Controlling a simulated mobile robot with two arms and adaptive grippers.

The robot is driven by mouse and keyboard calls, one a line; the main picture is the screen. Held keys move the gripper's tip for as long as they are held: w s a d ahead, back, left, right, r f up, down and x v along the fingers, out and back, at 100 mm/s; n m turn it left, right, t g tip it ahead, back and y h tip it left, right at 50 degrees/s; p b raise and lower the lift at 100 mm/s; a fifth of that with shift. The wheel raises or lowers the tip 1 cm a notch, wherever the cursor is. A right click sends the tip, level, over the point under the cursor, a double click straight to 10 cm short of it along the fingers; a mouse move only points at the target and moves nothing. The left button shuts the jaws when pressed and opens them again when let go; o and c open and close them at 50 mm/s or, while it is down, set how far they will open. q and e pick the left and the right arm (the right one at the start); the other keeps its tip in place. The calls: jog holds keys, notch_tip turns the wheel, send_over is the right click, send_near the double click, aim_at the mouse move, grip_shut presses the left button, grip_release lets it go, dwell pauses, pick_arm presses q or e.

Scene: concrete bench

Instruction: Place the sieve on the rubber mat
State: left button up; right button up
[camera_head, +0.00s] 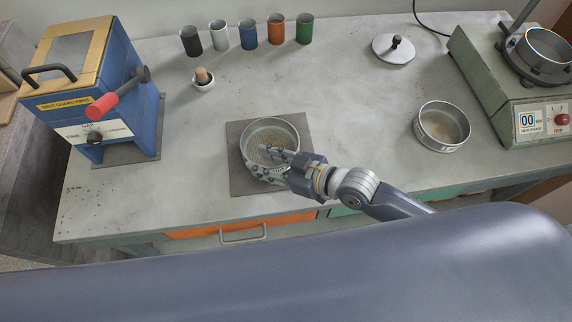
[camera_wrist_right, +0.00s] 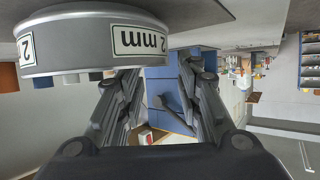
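The sieve (camera_head: 262,134), a round metal pan with a fine mesh floor, appears to sit upright on the square dark grey rubber mat (camera_head: 243,187) at mid-bench. In the right wrist view, which looks upside down, the sieve (camera_wrist_right: 75,45) shows its "2 mm" label at the upper left. My right gripper (camera_head: 275,160) is at the sieve's front right side, its fingers overlapping the pan from above. In the wrist view the right gripper (camera_wrist_right: 163,75) has its fingers apart with an empty gap between them. Contact with the wall cannot be told. My left gripper is out of view.
A second metal sieve (camera_head: 442,127) stands to the right, beside a green shaker machine (camera_head: 490,85). A blue machine (camera_head: 125,100) with a red handle is at the left.

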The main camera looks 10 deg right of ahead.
jog(key=v, duration=0.8)
jog(key=shift+s+b, duration=0.1)
jog(key=shift+b, duration=0.25)
jog(key=shift+d, duration=0.15)
